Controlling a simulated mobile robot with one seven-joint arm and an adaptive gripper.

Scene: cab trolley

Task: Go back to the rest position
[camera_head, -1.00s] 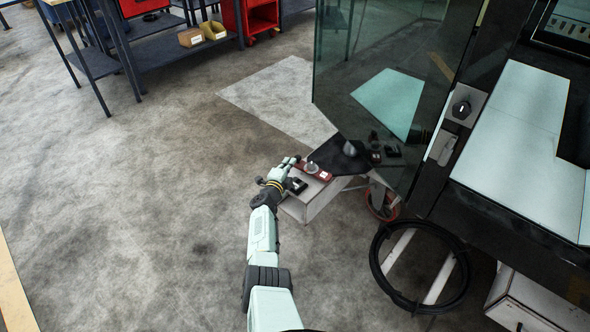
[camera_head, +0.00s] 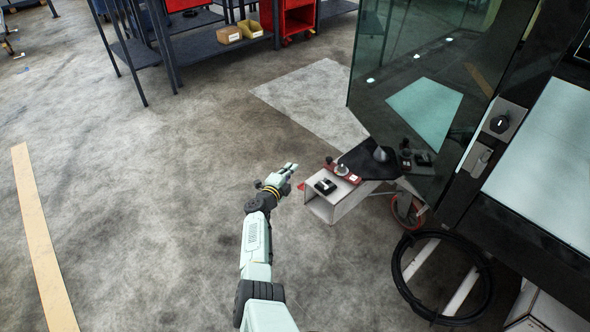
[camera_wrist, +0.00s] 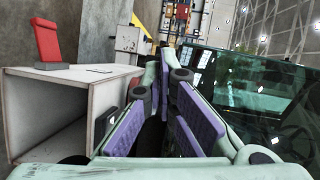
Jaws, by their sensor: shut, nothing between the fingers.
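My gripper (camera_head: 289,171) is shut and empty, held out over the floor just left of the white trolley box (camera_head: 322,212). A gap shows between gripper and box in the head view. In the wrist view my two purple-padded fingers (camera_wrist: 167,65) stand in the middle, with the open-fronted white box (camera_wrist: 68,120) close on the left.
A glass-panelled cab (camera_head: 420,85) stands to the right, with a black cable coil (camera_head: 399,278) and a caster wheel (camera_head: 407,211) by its base. Dark shelving (camera_head: 200,50) and a red cabinet (camera_head: 298,17) are at the back. The floor (camera_head: 140,190) on the left is clear.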

